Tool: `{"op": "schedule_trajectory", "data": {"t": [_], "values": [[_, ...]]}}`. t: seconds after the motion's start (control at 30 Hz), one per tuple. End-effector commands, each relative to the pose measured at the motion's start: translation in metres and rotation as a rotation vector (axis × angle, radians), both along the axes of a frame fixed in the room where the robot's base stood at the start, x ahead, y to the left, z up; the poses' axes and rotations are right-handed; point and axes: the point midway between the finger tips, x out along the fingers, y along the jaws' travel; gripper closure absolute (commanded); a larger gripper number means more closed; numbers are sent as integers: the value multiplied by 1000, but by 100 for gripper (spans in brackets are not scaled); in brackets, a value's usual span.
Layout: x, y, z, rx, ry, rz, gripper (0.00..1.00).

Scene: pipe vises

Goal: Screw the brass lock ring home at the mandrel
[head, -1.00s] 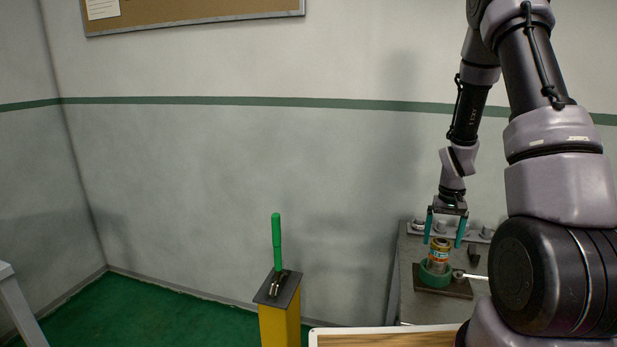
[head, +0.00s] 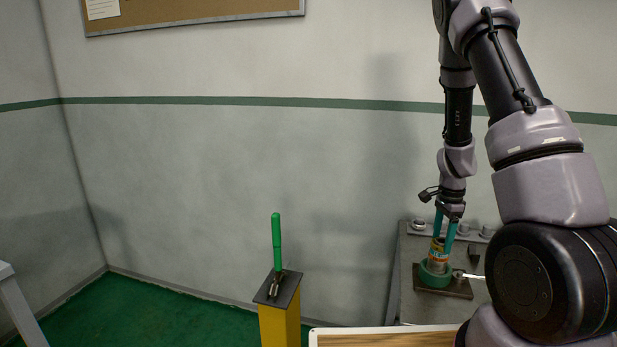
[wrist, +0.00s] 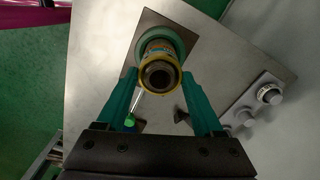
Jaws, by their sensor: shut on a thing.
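The brass lock ring (wrist: 158,92) shows in the wrist view as a yellow-brass band around the dark open end of the mandrel (wrist: 158,76). In the head view the mandrel, with its orange and white label (head: 437,257), stands upright in a green round holder (head: 428,276) on a dark plate. My gripper (head: 441,240) reaches down from above. Its teal fingers lie on opposite sides of the brass band, shut on it, and also show in the wrist view (wrist: 160,78). The fingers partly hide the ring in the head view; its threads cannot be seen.
A grey rail with several fittings (head: 463,230) runs behind the holder. A rod (head: 470,276) sticks out from the holder's right side, near a dark wedge (head: 474,251). A yellow post (head: 280,327) with a green upright handle (head: 277,243) stands apart to the left.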

Motion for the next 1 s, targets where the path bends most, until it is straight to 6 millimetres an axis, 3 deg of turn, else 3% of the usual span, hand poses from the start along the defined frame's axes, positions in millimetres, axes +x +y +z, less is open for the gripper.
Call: {"op": "schedule_trajectory", "data": {"t": [0.37, 0.8, 1.0], "values": [[0, 0, 0, 0, 0, -70, 98], [0, 1, -1, -3, -1, -1008, 98], [0, 0, -1, 1, 0, -1257, 98]]}}
